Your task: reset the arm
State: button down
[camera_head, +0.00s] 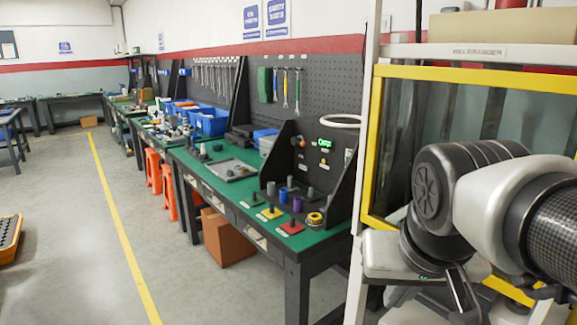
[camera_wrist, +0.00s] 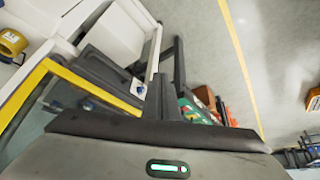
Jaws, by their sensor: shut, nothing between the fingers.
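My arm fills the right side of the head view, folded in front of a white-framed rack with yellow-edged glass. In the wrist view my gripper (camera_wrist: 163,85) shows as a dark, narrow shape rising from the grey housing with a green light. Its fingers are together and I see nothing held between them. In the head view the gripper's end is hard to make out among the dark parts below the arm.
The yellow-edged rack (camera_head: 368,130) stands close to my arm. A green-topped workbench (camera_head: 225,196) with testing pieces runs along the wall to the left. A cardboard box (camera_head: 228,240) sits under it. The grey floor (camera_head: 60,190) on the left is mostly open.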

jog(key=s+a+f+n, duration=0.1)
jog(key=s+a+f, duration=0.1)
jog(key=s+f, duration=0.2)
notch_tip(320, 180, up, 20)
jog(key=p, duration=1.8)
jog(key=shift+w+d+f+y+p, duration=0.2)
jog(key=shift+w+f+y+p, duration=0.05)
jog(key=shift+y+p, duration=0.15)
jog(key=shift+d, duration=0.15)
